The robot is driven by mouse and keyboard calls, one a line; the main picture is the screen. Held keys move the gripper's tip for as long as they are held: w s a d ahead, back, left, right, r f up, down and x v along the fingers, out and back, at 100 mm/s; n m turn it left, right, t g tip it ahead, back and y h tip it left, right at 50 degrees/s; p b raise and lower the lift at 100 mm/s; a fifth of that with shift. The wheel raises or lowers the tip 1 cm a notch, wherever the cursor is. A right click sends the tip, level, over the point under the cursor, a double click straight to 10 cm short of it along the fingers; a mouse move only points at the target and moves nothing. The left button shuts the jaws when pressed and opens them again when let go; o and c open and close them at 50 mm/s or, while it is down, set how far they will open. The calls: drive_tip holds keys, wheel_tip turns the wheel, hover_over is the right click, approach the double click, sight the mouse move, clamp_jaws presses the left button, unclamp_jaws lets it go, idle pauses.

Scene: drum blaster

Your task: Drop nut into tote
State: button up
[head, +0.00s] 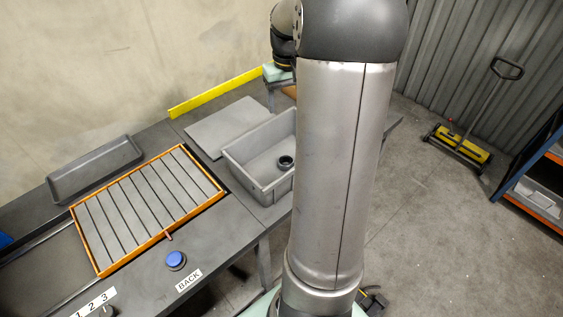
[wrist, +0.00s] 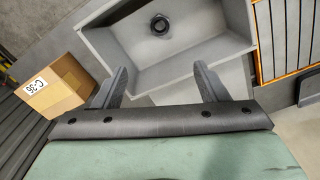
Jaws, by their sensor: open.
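The nut (head: 285,162) is a dark ring lying on the floor of the grey tote (head: 233,168) in the head view. In the wrist view the nut (wrist: 160,25) lies inside the tote (wrist: 190,66), near the top of the picture. My gripper (wrist: 158,80) is open and empty, its two fingers spread apart over the near side of the tote. The nut is apart from both fingers. In the head view my arm hides the right end of the tote, and my fingers do not show.
A grey lid-like panel (head: 226,126) lies behind the tote. An orange-framed slatted rack (head: 150,205), a shallow grey tray (head: 95,168) and a blue button (head: 175,260) are to the left. A cardboard box (wrist: 52,85) stands left of my fingers in the wrist view.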

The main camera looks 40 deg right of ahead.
wheel_tip(320, 180, up, 6)
drive_tip(key=shift+f, duration=0.1)
idle(0.5)
drive_tip(key=s+a+f+n, duration=0.1)
drive_tip(key=s+a+f, duration=0.2)
drive_tip(key=s+a, duration=0.3)
drive_tip(key=s+a+f+n, duration=0.1)
drive_tip(key=s+a+f, duration=0.2)
drive_tip(key=a, duration=0.9)
drive_tip(key=s+a+f+n, duration=0.1)
drive_tip(key=s+a+f, duration=0.2)
drive_tip(key=s+a, duration=0.6)
drive_tip(key=shift+n+t, duration=0.3)
